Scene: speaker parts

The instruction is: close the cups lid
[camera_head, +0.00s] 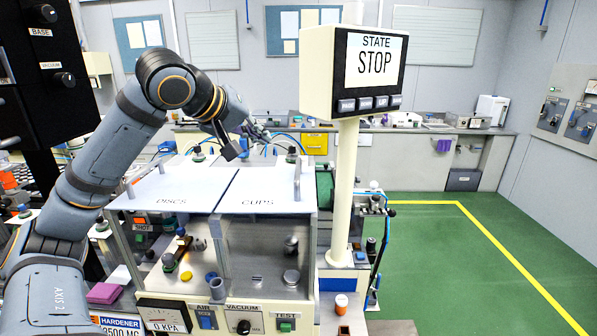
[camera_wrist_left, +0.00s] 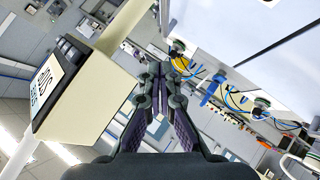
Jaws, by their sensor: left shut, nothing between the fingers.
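The cups lid (camera_head: 262,193) is a white panel marked CUPS. It lies roughly flat over the right half of the glass-fronted cabinet (camera_head: 222,262), level with the discs lid (camera_head: 172,190) to its left. An upright handle (camera_head: 297,180) stands at its right side. My left gripper (camera_head: 262,136) is above and behind the cups lid, apart from it. In the left wrist view its fingers (camera_wrist_left: 160,75) are together with nothing between them. White panels fill the upper right of that view; I cannot tell which lid they are. My right gripper is out of view.
A cream post (camera_head: 345,200) carrying the STATE STOP display (camera_head: 373,62) rises right of the cups lid, and shows close by in the left wrist view (camera_wrist_left: 75,95). Hoses and fittings lie behind the cabinet. The green floor (camera_head: 440,250) at right is clear.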

